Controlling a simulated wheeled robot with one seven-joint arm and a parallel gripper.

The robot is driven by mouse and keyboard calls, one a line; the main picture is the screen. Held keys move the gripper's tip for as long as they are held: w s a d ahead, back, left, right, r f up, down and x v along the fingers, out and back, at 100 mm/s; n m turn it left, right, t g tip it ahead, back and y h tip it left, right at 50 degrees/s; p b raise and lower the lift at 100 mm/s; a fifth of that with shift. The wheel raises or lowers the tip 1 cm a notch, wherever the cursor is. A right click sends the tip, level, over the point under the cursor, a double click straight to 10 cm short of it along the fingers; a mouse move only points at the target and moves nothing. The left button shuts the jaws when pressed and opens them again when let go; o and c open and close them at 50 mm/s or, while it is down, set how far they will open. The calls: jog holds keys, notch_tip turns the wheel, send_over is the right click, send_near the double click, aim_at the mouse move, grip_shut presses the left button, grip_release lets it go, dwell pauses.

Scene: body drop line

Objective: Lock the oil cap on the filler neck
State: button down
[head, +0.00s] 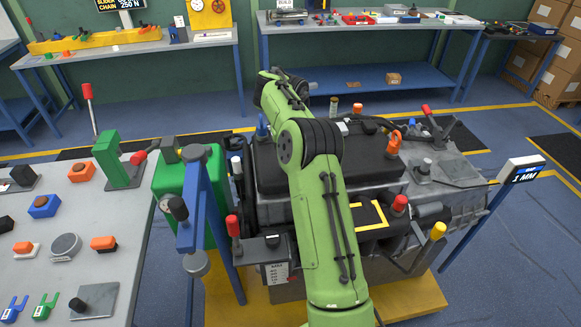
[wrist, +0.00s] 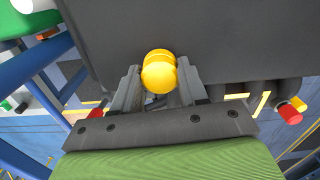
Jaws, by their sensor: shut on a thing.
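A yellow rounded cap (wrist: 158,72), which looks like the oil cap, sits between the fingertips of my gripper (wrist: 160,82) in the wrist view. My gripper is shut on it. The cap lies against or just in front of a dark grey engine surface (wrist: 215,40); I cannot tell whether it touches. The filler neck is not visible, so I cannot tell how the cap sits on it. In the head view my green arm reaches over the engine (head: 375,165) and hides the gripper and the cap.
A blue post with a lever (head: 205,200) stands at left, beside a grey table (head: 75,215) with several parts. A 1 MM sign (head: 522,170) is at right.

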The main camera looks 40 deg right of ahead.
jog(key=shift+s+a+f, duration=0.1)
jog(key=shift+f, duration=0.05)
jog(key=c, duration=0.5)
grip_release()
notch_tip(320, 180, up, 16)
jog(key=p, duration=0.9)
